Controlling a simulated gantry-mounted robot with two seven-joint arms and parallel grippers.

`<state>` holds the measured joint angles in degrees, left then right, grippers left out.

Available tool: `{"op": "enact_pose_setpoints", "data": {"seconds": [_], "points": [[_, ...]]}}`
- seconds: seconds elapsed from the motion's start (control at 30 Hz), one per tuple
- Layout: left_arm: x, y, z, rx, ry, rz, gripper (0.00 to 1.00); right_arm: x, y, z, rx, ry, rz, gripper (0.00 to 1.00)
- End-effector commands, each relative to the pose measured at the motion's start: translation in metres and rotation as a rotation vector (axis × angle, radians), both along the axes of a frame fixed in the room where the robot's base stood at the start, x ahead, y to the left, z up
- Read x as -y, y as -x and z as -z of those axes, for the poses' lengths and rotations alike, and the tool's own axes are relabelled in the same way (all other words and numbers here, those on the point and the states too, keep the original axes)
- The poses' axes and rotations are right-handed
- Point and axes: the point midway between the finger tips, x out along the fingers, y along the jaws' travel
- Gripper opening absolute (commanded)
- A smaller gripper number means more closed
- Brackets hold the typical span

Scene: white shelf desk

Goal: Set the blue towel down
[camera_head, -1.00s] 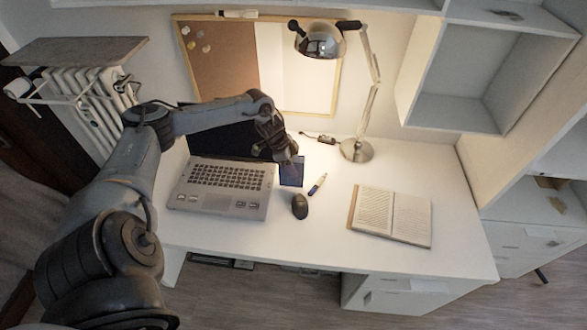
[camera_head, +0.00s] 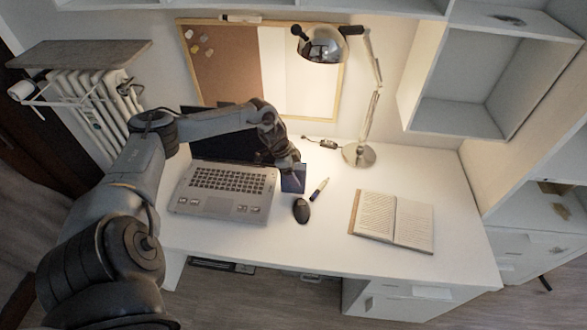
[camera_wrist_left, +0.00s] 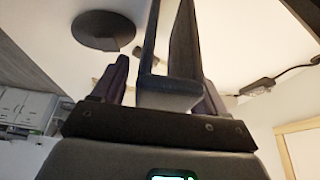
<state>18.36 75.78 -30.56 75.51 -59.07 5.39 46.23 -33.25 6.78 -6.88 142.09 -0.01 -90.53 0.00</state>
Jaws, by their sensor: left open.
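The blue towel (camera_head: 293,179) shows as a small dark blue piece on the white desk, between the laptop and the pen in the head view. My left gripper (camera_head: 289,164) is right above it and partly hides it. In the left wrist view, the two fingers of my left gripper (camera_wrist_left: 165,85) stand apart. A dark folded shape, which looks like the towel (camera_wrist_left: 183,45), stands between them with its upper end out of frame. I cannot tell whether the fingers touch it. My right gripper is in neither view.
The laptop (camera_head: 222,190) lies open to the left. A black mouse (camera_head: 301,210) and a blue-and-white pen (camera_head: 319,189) lie close by. An open book (camera_head: 393,220) is further right. A lamp base (camera_head: 358,155) and a power adapter (camera_head: 330,144) are behind. The desk's front right is clear.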

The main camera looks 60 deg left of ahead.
Motion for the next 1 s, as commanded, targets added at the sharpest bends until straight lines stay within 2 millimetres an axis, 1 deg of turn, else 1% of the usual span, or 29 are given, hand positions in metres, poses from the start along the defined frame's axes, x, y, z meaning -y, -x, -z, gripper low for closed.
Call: {"op": "enact_pose_setpoints", "data": {"seconds": [0.17, 0.27, 0.5, 0.7, 0.83, 1.0], "points": [[-0.003, 0.004, -0.012, 0.000, -0.001, 0.000, 0.73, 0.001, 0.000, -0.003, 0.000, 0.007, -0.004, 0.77], [-0.006, 0.008, -0.026, 0.000, -0.004, 0.000, 0.73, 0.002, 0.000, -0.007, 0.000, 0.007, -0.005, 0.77], [-0.016, 0.023, -0.069, -0.002, -0.006, 0.002, 0.73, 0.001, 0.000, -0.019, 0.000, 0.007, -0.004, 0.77], [-0.022, 0.032, -0.095, -0.002, -0.004, 0.001, 0.73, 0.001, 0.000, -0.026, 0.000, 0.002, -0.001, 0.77], [-0.024, 0.036, -0.106, 0.000, -0.003, 0.000, 0.73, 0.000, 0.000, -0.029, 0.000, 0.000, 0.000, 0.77], [-0.025, 0.038, -0.112, -0.001, -0.001, 0.000, 0.73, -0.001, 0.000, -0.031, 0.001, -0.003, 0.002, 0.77]]}}
